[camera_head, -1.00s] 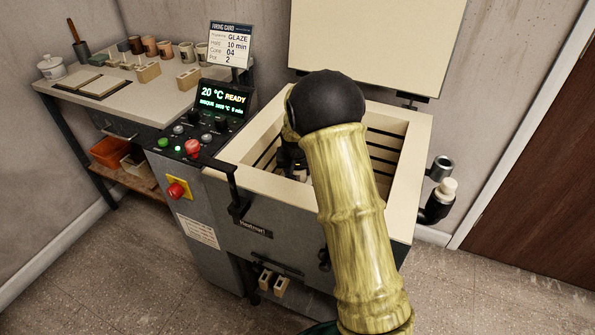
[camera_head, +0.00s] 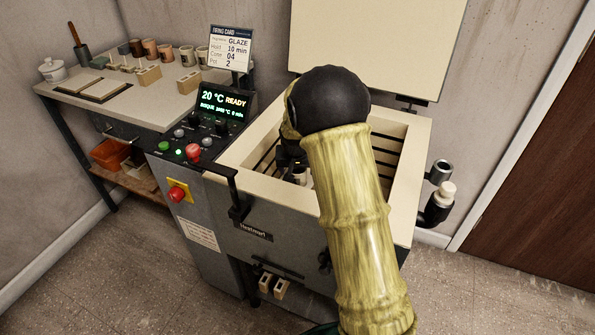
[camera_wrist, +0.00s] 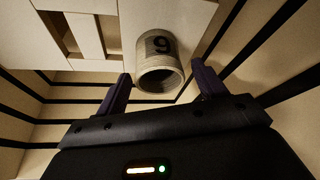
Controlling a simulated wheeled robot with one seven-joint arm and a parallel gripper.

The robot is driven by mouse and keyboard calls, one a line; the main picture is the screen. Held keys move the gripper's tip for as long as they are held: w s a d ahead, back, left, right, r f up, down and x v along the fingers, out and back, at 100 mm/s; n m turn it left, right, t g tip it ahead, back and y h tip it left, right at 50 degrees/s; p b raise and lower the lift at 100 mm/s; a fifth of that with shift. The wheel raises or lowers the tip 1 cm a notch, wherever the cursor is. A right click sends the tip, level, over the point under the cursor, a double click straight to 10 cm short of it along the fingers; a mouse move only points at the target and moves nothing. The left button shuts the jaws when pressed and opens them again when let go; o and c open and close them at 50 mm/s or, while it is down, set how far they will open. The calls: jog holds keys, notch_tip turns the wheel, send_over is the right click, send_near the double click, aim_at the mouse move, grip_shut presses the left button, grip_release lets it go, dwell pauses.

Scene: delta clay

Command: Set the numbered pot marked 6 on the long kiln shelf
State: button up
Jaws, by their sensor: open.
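The pot marked 6 (camera_wrist: 160,68) is a pale, ribbed cylinder with a dark numeral, which reads upside down in the wrist view. It rests on a pale shelf (camera_wrist: 182,14) inside the kiln, its round opening towards my wrist camera. My gripper (camera_wrist: 164,82) is open, one dark finger on each side of the pot with a gap to both. In the head view my gripper (camera_head: 291,152) is down in the kiln, mostly hidden by my arm, and a bit of the pot (camera_head: 299,178) shows below it. Whether this shelf is the long one I cannot tell.
The kiln's thick pale walls (camera_head: 240,178) surround my gripper, and its lid (camera_head: 375,45) stands open behind. Pale pieces with rectangular gaps (camera_wrist: 85,35) lie left of the pot. Several small pots (camera_head: 150,48) stand on the side table (camera_head: 125,90) at left.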

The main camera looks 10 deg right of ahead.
jog(key=p+v, duration=0.1)
jog(key=v, duration=0.8)
jog(key=shift+p, duration=0.3)
